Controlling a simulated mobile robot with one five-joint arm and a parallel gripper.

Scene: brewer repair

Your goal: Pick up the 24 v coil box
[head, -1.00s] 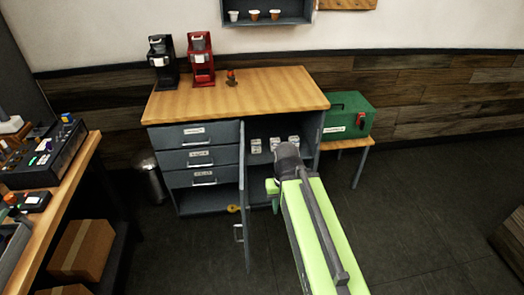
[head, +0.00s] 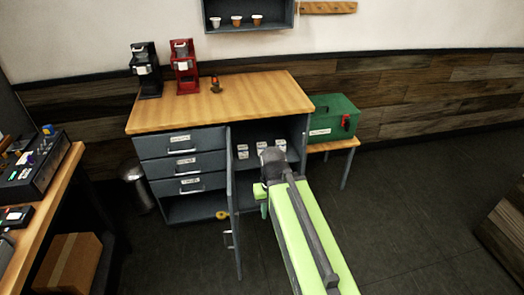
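Several small white boxes stand on the shelf inside the open right compartment of the grey cabinet (head: 180,141). One is the left box (head: 243,151), one the middle box (head: 262,147), and one the right box (head: 281,145). Their labels are too small to read, so I cannot tell which is the 24 V coil box. My green arm reaches up toward the compartment, and my gripper (head: 262,190) is at its opening, in front of and below the boxes. Its fingers are mostly hidden by the arm's dark wrist, so whether it is open does not show.
The cabinet door (head: 233,205) stands open to the left of my arm. A green toolbox (head: 333,118) sits on a small bench at right. Black (head: 146,70) and red (head: 185,67) brewers stand on top. A workbench (head: 45,215) is at left; the floor at right is clear.

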